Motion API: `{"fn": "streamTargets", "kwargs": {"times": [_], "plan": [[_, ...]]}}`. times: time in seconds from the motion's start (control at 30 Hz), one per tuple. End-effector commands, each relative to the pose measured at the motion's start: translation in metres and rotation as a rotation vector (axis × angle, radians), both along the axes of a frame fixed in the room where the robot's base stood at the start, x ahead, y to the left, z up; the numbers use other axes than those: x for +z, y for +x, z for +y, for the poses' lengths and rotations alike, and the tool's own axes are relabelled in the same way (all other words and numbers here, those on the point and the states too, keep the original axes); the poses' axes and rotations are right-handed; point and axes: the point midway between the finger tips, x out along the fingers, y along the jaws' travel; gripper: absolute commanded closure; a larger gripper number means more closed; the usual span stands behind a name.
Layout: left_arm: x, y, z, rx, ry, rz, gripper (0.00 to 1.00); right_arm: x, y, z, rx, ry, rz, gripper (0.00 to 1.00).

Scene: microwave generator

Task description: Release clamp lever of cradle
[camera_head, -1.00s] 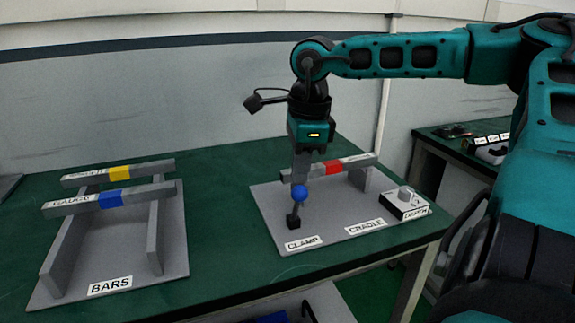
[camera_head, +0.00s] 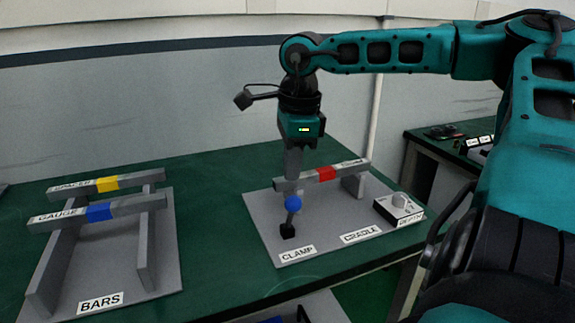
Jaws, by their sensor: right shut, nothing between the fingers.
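The cradle (camera_head: 330,243) is a grey plate on the green table, labelled CLAMP and CRADLE. A grey bar with a red band (camera_head: 326,174) lies across its supports. The clamp lever (camera_head: 293,210) stands at the plate's left, a short grey rod with a blue ball knob on a black base block (camera_head: 287,230). It stands nearly upright, leaning slightly. My right gripper (camera_head: 293,176) points down just above the blue knob, shut and empty. Its fingertips overlap the bar and come close to the knob; I cannot tell whether they touch it. My left gripper is not in view.
A grey BARS rack (camera_head: 150,260) at the left holds a yellow-banded bar (camera_head: 107,184) and a blue-banded bar (camera_head: 99,212). A DEPTH dial box (camera_head: 398,208) sits at the cradle's right. Table space between rack and cradle is clear. Another bench stands behind at the right.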

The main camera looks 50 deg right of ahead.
Motion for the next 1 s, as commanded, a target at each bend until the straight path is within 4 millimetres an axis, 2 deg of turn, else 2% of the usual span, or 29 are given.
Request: {"fn": "streamTargets", "kwargs": {"times": [0.03, 0.2, 0.4, 0.63, 1.0], "plan": [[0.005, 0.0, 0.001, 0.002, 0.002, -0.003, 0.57, 0.009, 0.001, -0.003, -0.004, -0.002, -0.004, 1.0], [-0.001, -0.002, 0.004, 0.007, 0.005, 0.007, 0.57, 0.05, -0.01, 0.001, -0.004, -0.006, -0.014, 1.0], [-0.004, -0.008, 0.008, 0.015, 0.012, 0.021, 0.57, 0.085, -0.02, 0.004, -0.005, -0.005, -0.013, 1.0], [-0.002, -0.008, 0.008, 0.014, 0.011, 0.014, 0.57, 0.102, -0.025, 0.005, -0.004, -0.005, -0.011, 1.0], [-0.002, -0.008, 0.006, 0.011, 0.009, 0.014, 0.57, 0.103, -0.025, 0.005, -0.005, -0.004, -0.012, 1.0]]}}
